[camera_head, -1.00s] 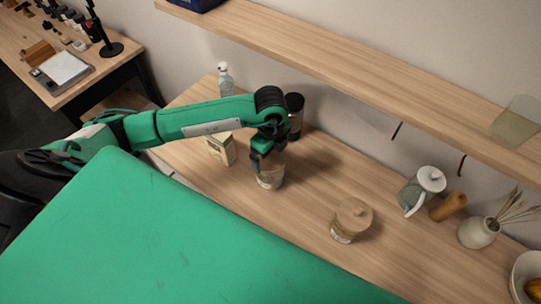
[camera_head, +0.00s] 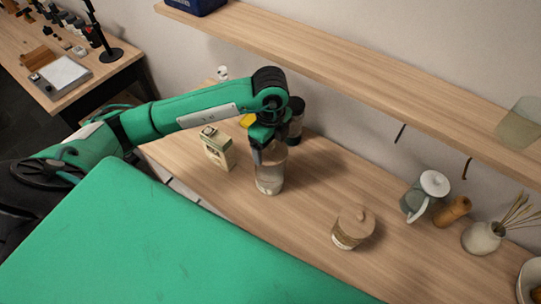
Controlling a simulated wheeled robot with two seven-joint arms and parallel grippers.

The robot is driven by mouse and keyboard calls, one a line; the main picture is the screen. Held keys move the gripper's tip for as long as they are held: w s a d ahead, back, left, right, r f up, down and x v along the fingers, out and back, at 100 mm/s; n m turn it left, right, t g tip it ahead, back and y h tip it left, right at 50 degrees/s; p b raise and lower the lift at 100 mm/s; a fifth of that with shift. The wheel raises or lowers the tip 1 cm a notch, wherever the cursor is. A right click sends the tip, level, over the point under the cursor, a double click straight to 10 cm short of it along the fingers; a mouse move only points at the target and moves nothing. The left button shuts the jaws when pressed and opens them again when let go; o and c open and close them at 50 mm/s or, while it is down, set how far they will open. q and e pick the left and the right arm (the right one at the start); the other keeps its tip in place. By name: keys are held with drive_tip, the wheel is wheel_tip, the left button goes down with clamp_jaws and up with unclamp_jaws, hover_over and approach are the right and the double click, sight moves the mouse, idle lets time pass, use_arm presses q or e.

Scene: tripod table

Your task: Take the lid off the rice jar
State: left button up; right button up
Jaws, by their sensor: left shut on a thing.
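A clear glass jar (camera_head: 269,183) with a pale label low on its side stands upright on the wooden counter. I take it for the rice jar. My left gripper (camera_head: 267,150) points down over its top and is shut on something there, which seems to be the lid. The gripper hides the lid, so I cannot tell whether it is clear of the rim. A second, shorter jar (camera_head: 346,239) with a round wooden lid (camera_head: 355,220) stands to the right. My right gripper is not in view.
A dark-topped container (camera_head: 295,120) stands close behind the gripper, and a small carton (camera_head: 218,150) is to the left. A shelf (camera_head: 350,65) overhangs the back. Counter between the jars is clear.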

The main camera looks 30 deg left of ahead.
use_arm(q)
wheel_tip(320, 180, up, 14)
drive_tip(key=b, duration=0.1)
drive_tip(key=shift+b, duration=0.4)
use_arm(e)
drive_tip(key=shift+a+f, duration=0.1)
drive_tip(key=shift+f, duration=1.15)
